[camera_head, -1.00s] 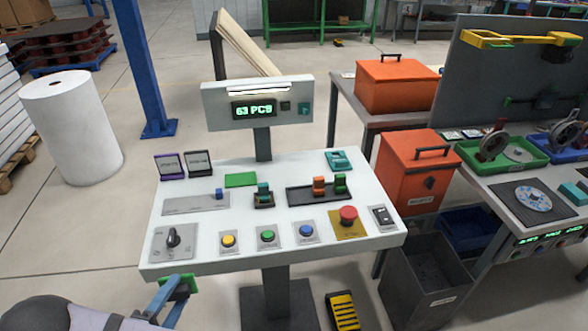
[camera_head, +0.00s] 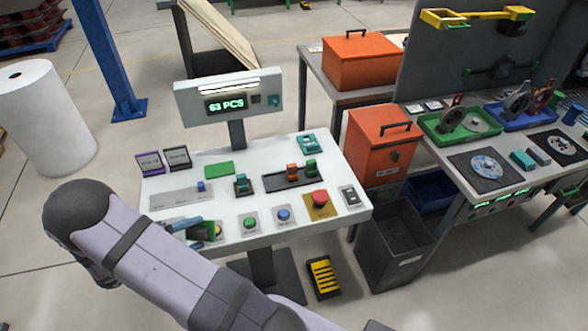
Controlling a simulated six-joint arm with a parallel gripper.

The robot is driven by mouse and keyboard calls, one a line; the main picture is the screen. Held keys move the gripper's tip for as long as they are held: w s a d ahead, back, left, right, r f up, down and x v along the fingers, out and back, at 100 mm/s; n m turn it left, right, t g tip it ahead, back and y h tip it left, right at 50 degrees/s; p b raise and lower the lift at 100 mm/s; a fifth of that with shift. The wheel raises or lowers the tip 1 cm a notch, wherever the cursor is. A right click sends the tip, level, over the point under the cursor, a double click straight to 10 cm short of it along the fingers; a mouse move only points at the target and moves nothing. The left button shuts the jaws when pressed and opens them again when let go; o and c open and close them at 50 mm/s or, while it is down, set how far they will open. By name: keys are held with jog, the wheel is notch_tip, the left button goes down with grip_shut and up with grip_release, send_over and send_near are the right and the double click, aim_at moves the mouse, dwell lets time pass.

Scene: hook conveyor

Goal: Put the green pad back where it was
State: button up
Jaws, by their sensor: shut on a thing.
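My gripper (camera_head: 190,226) has blue fingers and is over the front left of the white console (camera_head: 320,160). It is shut on a green pad (camera_head: 203,231), which shows only partly, with a dark face beside the green. The pad is in front of the yellow button (camera_head: 219,231) and partly covers it. I cannot tell its height above the panel. A flat green rectangle (camera_head: 219,169) lies at the back left of the console, apart from my gripper.
A blue slider (camera_head: 201,186), a teal block (camera_head: 241,184), and orange (camera_head: 292,172) and green (camera_head: 311,168) blocks stand on the console. Buttons line its front, with a red one (camera_head: 318,198) at right. A display (camera_head: 228,104) rises behind.

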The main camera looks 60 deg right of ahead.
jog(key=d+y, duration=0.1)
jog(key=d, duration=0.4)
jog(key=d+y, duration=0.1)
jog(key=d, duration=0.4)
jog(key=d+n+y+b, duration=0.1)
jog(key=d, duration=0.4)
jog(key=shift+w+d+r+g, duration=0.1)
jog(key=shift+w+r+g, duration=0.15)
jog(key=shift+r+g, duration=0.15)
jog(key=s+d+r+n+y+b, duration=0.1)
jog(key=s+d+r, duration=0.1)
jog(key=d, duration=0.6)
jog(key=s+d+r+n+y, duration=0.1)
jog(key=d+r, duration=0.1)
jog(key=d, duration=0.5)
jog(key=s+d+n+y+b, duration=0.2)
jog(key=s+d+n+b, duration=0.45)
jog(key=s+d, duration=1.4)
jog(key=shift+n, duration=0.65)
jog(key=f, duration=0.1)
jog(key=a+f, duration=0.1)
jog(key=f, duration=0.1)
jog(key=s+a+f, duration=0.1)
jog(key=shift+f+b, duration=0.25)
jog(key=shift+b, duration=0.05)
jog(key=shift+f+p, duration=0.65)
jog(key=shift+f, duration=1.7)
jog(key=shift+f, duration=0.15)
